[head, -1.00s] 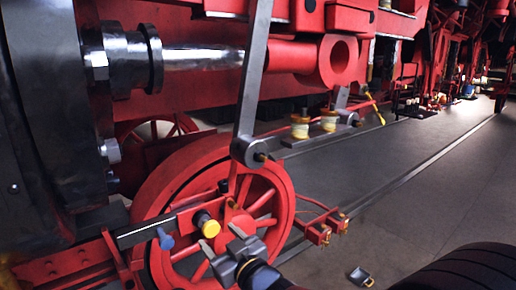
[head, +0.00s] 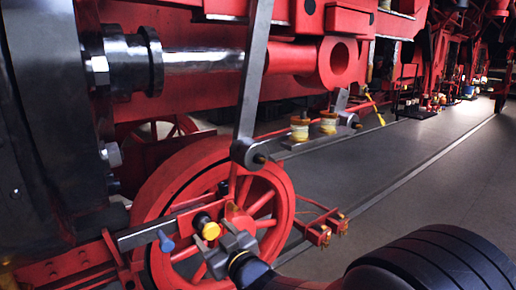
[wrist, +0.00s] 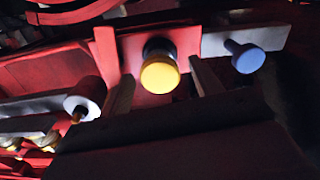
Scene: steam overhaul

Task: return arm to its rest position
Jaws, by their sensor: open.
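My gripper (head: 217,240) is open, low in front of the red spoked wheel (head: 279,195) in the head view. In the wrist view its two fingers (wrist: 164,88) stand apart and nothing is held between them. A yellow-capped knob with a dark neck (wrist: 160,75) appears beyond the gap between the fingers; it also shows just above the gripper in the head view (head: 210,230). A blue knob (wrist: 248,58) is to the right of the fingers in the wrist view, and left of the gripper in the head view (head: 166,241).
The red locomotive frame and a hanging steel rod (head: 252,90) fill the left and centre. Two yellow-and-white spools (head: 300,129) stand on a grey plate behind the wheel. Open grey floor (head: 420,190) lies to the right, with my dark arm parts at lower right.

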